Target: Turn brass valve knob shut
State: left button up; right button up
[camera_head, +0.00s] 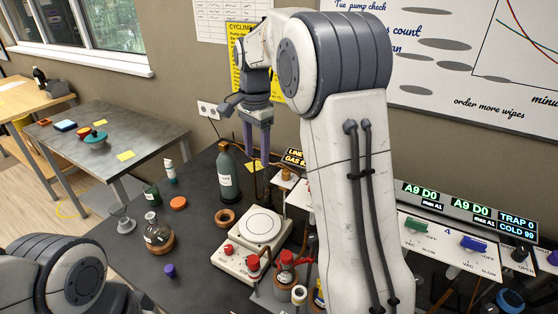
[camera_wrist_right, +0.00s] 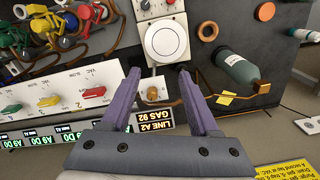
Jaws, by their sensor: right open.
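The brass valve knob (camera_wrist_right: 153,94) shows in the right wrist view as a small round brass-coloured piece on a white mount. In the head view the brass knob (camera_head: 286,174) is small, beside the white upper part of my right arm. My right gripper (camera_head: 258,146) points down above the bench, left of the knob, with purple fingers. In the wrist view the right gripper (camera_wrist_right: 160,76) is open, and the knob appears between its spread fingers, nearer the left one. I cannot tell the height gap; no contact is visible. My left gripper is out of view; only its arm shows.
A grey-green gas bottle (camera_head: 227,172) stands left of the right gripper, joined to an orange hose (camera_wrist_right: 187,100). A white hotplate (camera_head: 259,226) sits in front. Coloured valve handles (camera_wrist_right: 93,92) line a white panel nearby.

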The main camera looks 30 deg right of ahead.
aim_at(286, 171)
jog(key=w+d+m, duration=0.2)
jog(key=d+m, duration=0.3)
jog(key=d, duration=0.4)
jog(key=f, duration=0.3)
jog(key=f+p, duration=0.1)
jog(key=f, duration=0.2)
jog(key=f+p, duration=0.1)
jog(key=f, duration=0.2)
jog(key=shift+s+d+f, duration=0.2)
jog(key=shift+s+f, duration=0.1)
jog(key=shift+f, duration=0.1)
grip_shut()
